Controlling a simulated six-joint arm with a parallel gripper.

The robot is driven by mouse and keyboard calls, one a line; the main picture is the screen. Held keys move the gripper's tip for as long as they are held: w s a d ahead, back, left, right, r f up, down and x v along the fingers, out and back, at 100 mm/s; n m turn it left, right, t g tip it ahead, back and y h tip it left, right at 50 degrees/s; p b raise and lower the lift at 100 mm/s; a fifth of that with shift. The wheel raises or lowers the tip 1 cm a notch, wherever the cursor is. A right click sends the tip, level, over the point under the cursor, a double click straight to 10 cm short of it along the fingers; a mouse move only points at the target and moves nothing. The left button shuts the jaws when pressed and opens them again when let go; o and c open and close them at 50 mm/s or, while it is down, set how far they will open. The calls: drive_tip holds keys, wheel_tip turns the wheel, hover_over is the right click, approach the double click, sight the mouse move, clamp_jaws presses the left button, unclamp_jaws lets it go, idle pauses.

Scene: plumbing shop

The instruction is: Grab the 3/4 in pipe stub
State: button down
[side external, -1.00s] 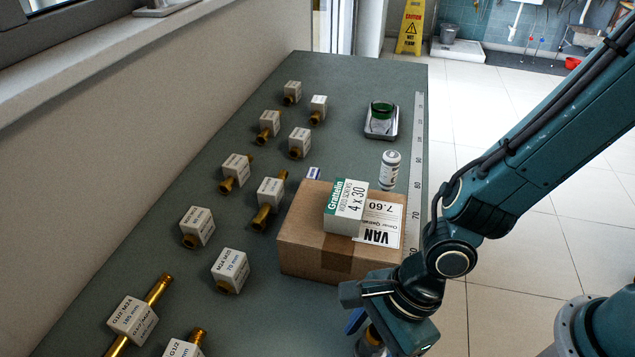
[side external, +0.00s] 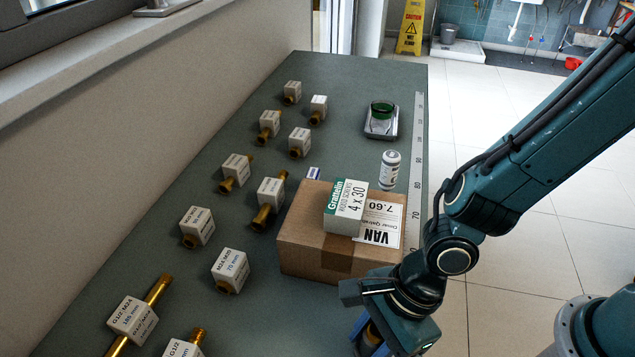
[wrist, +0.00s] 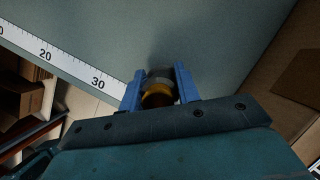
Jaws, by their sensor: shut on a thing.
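My gripper (side external: 366,338) is at the near right of the bench, in front of the cardboard box. Its two blue fingers show in the wrist view (wrist: 159,80), one on each side of a short round piece with brass and grey parts, the pipe stub (wrist: 158,93). The fingers are shut on it. In the side view the pipe stub (side external: 372,334) shows only partly between the fingers, below the wrist. No size marking on it can be read, and its lower end is hidden.
A cardboard box (side external: 310,258) with a white-green screw box (side external: 345,222) on top stands just behind my gripper. Several labelled brass fittings (side external: 230,270) line the left. A bottle (side external: 390,170) and a scale (side external: 382,132) stand farther back. A ruler (wrist: 60,62) runs along the bench edge.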

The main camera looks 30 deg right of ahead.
wheel_tip(320, 180, up, 20)
drive_tip(key=shift+f, duration=0.15)
idle(0.6)
drive_tip(key=shift+w, duration=0.1)
idle(0.5)
